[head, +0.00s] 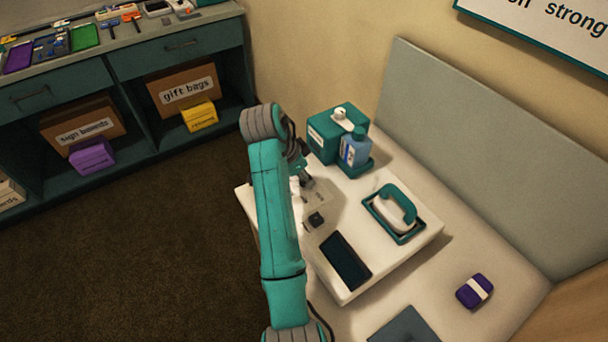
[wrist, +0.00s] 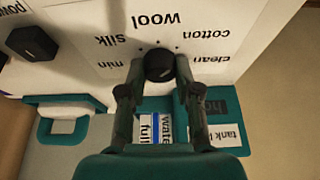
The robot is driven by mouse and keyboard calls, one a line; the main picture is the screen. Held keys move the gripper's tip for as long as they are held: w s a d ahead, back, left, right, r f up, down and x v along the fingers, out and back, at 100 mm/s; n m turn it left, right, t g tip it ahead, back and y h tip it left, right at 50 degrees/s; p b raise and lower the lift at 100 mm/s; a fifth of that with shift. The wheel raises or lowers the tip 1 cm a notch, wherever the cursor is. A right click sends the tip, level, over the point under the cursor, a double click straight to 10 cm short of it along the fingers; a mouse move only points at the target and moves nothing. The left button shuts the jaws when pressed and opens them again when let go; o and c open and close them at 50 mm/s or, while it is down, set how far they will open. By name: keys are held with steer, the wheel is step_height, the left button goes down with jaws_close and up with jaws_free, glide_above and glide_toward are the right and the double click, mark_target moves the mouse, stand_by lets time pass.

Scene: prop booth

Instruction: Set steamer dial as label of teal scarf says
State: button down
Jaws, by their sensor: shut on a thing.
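The steamer dial (wrist: 160,66) is a round black knob on a pale panel in the wrist view. Printed words around it, upside down in this view, read min, silk, wool, cotton and clean. My gripper (wrist: 159,70) is shut on the dial, with one finger on each side. I cannot make out which word the dial points to. In the head view my gripper (head: 304,180) is over the white steamer unit (head: 395,262), and my arm hides part of its panel. I see no teal scarf or label of one in either view.
A black power knob (wrist: 32,44) sits left in the wrist view. On the unit stand a teal tank (head: 322,140), a blue-white bottle (head: 354,150) and a teal-handled iron-like head (head: 396,212). A purple folded item (head: 475,290) lies on the bench. Shelves stand left.

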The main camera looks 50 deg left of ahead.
steer(key=shift+f+m+h, duration=0.1)
steer(key=shift+m+h, duration=0.4)
steer(key=shift+m, duration=0.7)
steer(key=c, duration=0.8)
jaws_free()
